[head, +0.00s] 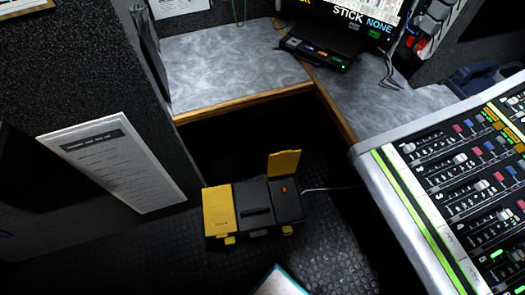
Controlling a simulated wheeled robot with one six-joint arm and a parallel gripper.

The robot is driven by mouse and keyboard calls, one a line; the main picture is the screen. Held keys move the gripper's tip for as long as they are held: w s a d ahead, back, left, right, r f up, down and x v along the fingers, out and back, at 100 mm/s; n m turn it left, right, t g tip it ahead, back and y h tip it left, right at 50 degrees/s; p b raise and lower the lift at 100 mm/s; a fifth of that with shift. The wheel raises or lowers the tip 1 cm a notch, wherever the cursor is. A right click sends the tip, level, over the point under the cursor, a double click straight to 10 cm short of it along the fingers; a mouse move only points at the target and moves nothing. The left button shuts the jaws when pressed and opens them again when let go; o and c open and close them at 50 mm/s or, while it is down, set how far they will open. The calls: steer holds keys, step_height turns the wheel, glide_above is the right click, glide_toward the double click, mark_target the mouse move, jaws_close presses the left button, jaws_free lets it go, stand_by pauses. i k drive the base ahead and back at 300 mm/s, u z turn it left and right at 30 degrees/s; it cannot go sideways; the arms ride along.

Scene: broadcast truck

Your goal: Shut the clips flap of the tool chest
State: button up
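The tool chest (252,213) stands on the dark floor in the gap below the counter. It has a dark body with a handle on its middle section. A yellow flap on its left end (218,209) lies flat and shut. A second yellow flap (284,163) stands up, open, at the back of the right section. That right section shows a small orange thing (284,190) on or in it. Any lettering is too small to read, so I cannot tell from it which flap is the clips one. My gripper is not in view.
A grey counter (225,65) with a wooden edge runs behind the chest. A mixing console (450,190) stands at the right. A dark partition with a paper sheet (112,160) is at the left. A pale cable (325,189) is right of the chest. Floor in front is partly clear.

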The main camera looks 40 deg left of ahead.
mark_target(284, 162)
steer(key=u, duration=1.3)
steer(key=i, duration=0.5)
steer(key=u, duration=0.05)
